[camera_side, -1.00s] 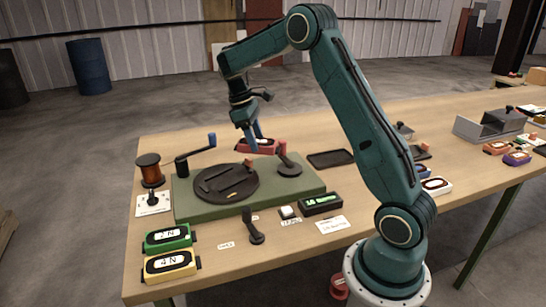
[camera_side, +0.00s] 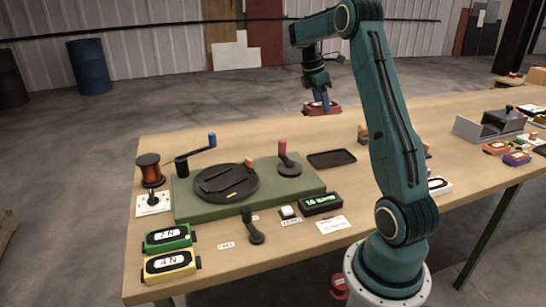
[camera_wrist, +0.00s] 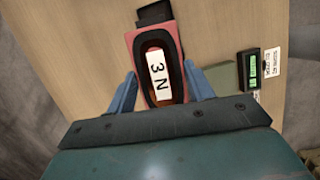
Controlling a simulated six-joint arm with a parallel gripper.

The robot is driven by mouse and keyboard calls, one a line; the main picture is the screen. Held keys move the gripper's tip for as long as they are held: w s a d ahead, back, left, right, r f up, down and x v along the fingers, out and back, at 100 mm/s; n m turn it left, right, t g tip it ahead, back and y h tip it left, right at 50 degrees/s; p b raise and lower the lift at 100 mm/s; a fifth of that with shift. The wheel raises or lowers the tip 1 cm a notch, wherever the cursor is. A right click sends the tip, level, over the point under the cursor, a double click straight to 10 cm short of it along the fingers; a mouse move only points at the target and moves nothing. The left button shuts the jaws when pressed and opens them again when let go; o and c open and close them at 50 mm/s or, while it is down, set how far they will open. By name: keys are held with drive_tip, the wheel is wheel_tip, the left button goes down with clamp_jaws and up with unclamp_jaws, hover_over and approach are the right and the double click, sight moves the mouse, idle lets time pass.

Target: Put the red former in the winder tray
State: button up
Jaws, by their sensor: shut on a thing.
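The red former (camera_side: 321,109) has a black winding window and a white label reading "3 N" in the wrist view (camera_wrist: 158,75). My gripper (camera_side: 320,98) is shut on it and holds it in the air above the back of the table. In the wrist view the blue fingers (camera_wrist: 160,98) press on both sides of the former. A dark shallow tray (camera_side: 331,159) lies empty on the table beside the green winder base (camera_side: 240,212), below and slightly right of the held former.
A copper spool (camera_side: 149,170) is at left. Green (camera_side: 167,238) and yellow (camera_side: 170,265) formers lie at front left. A display box (camera_side: 321,203) sits in front of the base.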

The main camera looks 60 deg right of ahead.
drive_tip(key=shift+n, duration=0.5)
drive_tip(key=s+d, duration=0.1)
drive_tip(key=s+d+r, duration=0.1)
drive_tip(key=s, duration=0.1)
drive_tip(key=s+d, duration=0.1)
drive_tip(key=shift+s+d+r, duration=0.15)
drive_tip(key=shift+s+r, duration=0.05)
drive_tip(key=shift+r, duration=0.1)
drive_tip(key=shift+f, duration=0.1)
wheel_tip(320, 180, down, 16)
drive_tip(key=shift+r, duration=0.2)
drive_tip(key=shift+f, duration=0.1)
drive_tip(key=shift+f, duration=2.05)
drive_tip(key=shift+f, duration=0.1)
drive_tip(key=o, duration=1)
drive_tip(key=shift+o, duration=0.2)
